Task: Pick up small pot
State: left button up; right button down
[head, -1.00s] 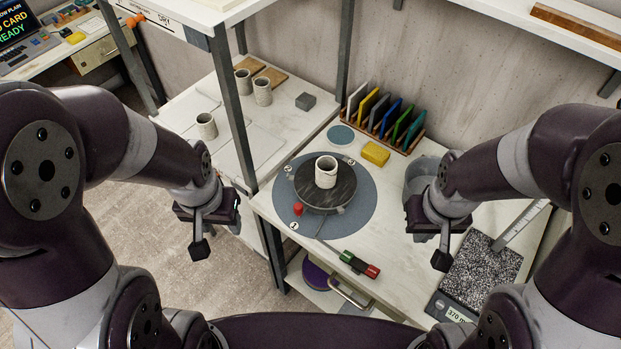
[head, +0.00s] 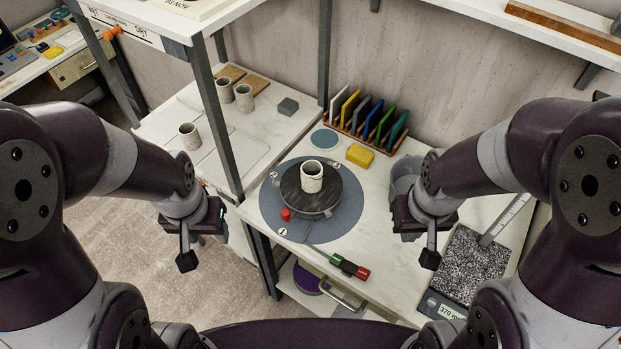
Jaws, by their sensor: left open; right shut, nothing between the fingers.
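A small pale speckled pot (head: 312,177) stands upright on the dark round wheel (head: 330,203), which sits on a grey-blue disc on the white table. Three similar pots (head: 189,136) (head: 244,97) (head: 224,89) stand on the shelf at the left. My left gripper (head: 187,260) is open and empty, left of the table, over the floor. My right gripper (head: 430,259) is shut and empty, above the right part of the table, right of the wheel. Neither gripper touches a pot.
A rack of coloured tiles (head: 368,122) and a yellow sponge (head: 360,155) are behind the wheel. A grey bucket (head: 404,176) is partly hidden by my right arm. A green-and-red tool (head: 349,266) lies at the front edge. A shelf post (head: 216,120) stands between my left arm and the wheel.

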aim_at(312, 169)
jog(key=i+j, duration=0.3)
jog(key=j, duration=0.2)
jog(key=j+z, duration=0.1)
jog(key=z, duration=1.5)
